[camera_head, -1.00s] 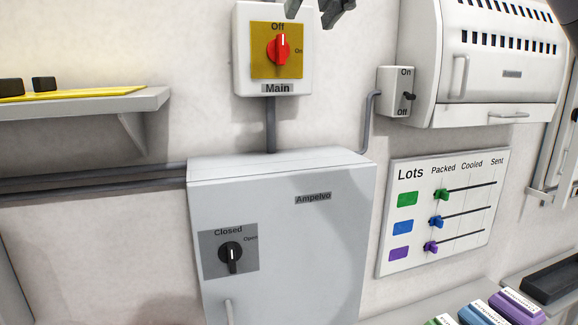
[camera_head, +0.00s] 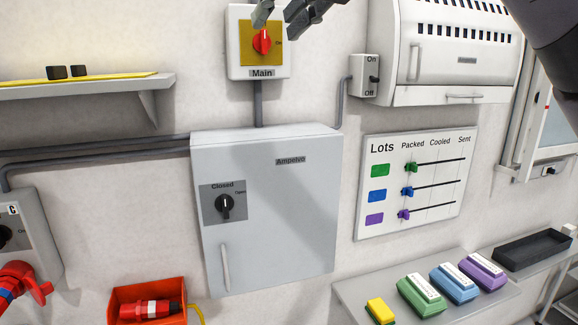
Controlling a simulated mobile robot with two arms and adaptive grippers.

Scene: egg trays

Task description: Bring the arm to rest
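My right gripper (camera_head: 283,14) shows at the top edge, in front of the upper part of the main switch box (camera_head: 234,60). Its dark fingers are spread apart with nothing seen between them. The box has a yellow plate and a red knob (camera_head: 263,43); the gripper is just above the knob in the picture, and I cannot tell whether it touches. The "Off" label is hidden behind it. Part of my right arm (camera_head: 553,35) fills the top right corner. My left gripper is not in view.
A grey cabinet (camera_head: 285,215) has its knob at "Closed". A lots board (camera_head: 437,215), an on/off switch (camera_head: 365,76) and a white vented unit (camera_head: 440,60) are on the right. A yellow-topped shelf (camera_head: 100,86) is left; an orange bin (camera_head: 122,296) and egg cartons (camera_head: 420,294) are below.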

